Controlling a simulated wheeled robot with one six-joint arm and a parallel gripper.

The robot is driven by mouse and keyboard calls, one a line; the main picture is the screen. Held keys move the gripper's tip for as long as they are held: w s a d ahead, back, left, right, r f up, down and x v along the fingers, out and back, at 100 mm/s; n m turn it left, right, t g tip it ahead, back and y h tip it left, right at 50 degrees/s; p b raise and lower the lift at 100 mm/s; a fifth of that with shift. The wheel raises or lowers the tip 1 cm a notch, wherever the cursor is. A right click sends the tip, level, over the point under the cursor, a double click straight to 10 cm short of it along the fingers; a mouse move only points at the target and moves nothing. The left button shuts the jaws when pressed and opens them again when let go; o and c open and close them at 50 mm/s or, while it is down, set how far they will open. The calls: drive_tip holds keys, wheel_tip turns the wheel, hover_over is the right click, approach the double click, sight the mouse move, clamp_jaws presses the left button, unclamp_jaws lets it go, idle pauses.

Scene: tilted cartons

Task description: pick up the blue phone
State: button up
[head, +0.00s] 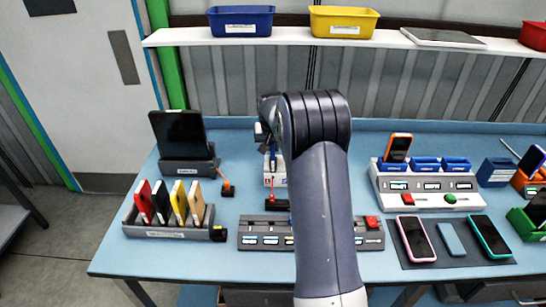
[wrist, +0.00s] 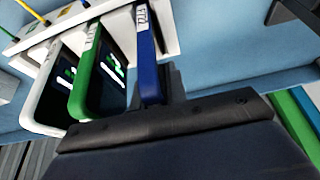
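The blue phone (wrist: 150,55) stands on edge in the white holder (wrist: 172,28), at the right end of a row in the wrist view. A green-edged phone (wrist: 92,75) and a white-edged phone (wrist: 50,95) stand to its left. My gripper (wrist: 160,100) is right at the blue phone, with a dark finger close along its right side. The phone's near end is hidden behind my gripper, so I cannot tell whether the fingers are closed on it. In the head view my arm hides most of the holder (head: 275,181).
A grey rack with several upright phones (head: 170,205) and a dark tablet on a stand (head: 182,135) are on the left. A white dock (head: 425,190) and phones on a dark mat (head: 455,262) are on the right. A shelf with bins (head: 280,36) runs behind.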

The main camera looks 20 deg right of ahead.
clamp_jaws()
wheel_tip(320, 180, up, 10)
drive_tip(key=shift+r+b, duration=0.1)
drive_tip(key=shift+b, duration=0.7)
drive_tip(key=shift+r+p, duration=0.7)
drive_tip(key=shift+p, duration=0.15)
wheel_tip(320, 180, up, 7)
drive_tip(key=p, duration=0.5)
drive_tip(key=shift+r+p, duration=0.2)
drive_tip(key=shift+p, duration=0.2)
